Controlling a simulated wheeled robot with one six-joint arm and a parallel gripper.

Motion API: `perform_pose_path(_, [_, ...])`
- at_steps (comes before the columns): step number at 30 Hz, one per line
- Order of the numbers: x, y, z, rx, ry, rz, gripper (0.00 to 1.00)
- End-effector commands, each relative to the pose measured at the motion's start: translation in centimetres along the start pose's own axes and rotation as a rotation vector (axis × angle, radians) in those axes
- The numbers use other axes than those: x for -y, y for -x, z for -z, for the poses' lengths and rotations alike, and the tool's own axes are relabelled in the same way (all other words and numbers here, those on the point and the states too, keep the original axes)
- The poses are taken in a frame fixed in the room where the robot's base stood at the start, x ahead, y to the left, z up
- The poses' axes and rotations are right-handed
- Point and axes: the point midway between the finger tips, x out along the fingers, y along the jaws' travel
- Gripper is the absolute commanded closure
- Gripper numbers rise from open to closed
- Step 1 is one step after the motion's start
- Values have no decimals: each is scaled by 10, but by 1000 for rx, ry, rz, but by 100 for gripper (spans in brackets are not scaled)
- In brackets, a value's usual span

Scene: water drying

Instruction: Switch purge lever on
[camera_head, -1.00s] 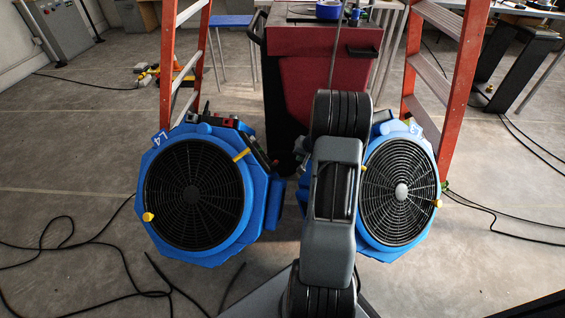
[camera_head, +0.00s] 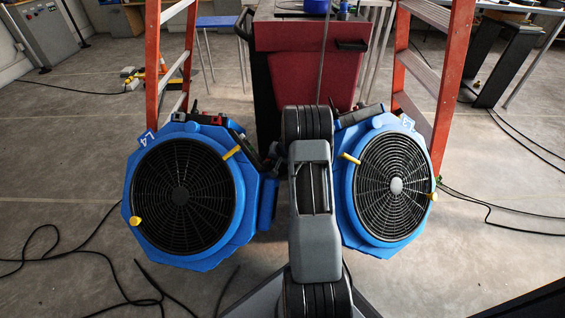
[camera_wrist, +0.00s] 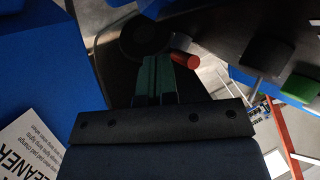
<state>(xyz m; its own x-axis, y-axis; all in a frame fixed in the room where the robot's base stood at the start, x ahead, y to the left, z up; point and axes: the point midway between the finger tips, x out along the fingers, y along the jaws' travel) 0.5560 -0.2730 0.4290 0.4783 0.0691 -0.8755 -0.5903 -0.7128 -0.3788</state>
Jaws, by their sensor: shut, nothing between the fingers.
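My gripper (camera_wrist: 155,78) shows in the wrist view, with its narrow green fingers closed together and nothing held. The fingertips are just below a dark round part (camera_wrist: 145,35). A red cylindrical handle (camera_wrist: 185,60) with a pale end lies just right of the fingertips; I cannot tell whether they touch. None of these carries a readable purge label, so I cannot tell which is the purge lever. In the head view my arm hides the gripper.
Two blue fan units, left (camera_head: 150,245) and right (camera_head: 375,245), stand either side of my arm. A red cabinet (camera_head: 305,75) is behind, between orange ladders (camera_head: 152,70) (camera_head: 452,85). Black cables cross the floor. A printed white label (camera_wrist: 35,145) is at lower left in the wrist view.

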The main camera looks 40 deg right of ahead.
Motion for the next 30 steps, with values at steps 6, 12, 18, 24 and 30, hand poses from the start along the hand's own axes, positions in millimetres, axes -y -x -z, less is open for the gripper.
perform_pose_path(6, [7,-2,1,0,0,0,100])
perform_pose_path(12, [8,-2,1,0,0,0,100])
perform_pose_path(18, [7,-1,1,2,-3,-3,100])
perform_pose_path(24, [0,8,1,21,-33,-31,100])
perform_pose_path(30, [-6,10,-1,32,-55,-51,100])
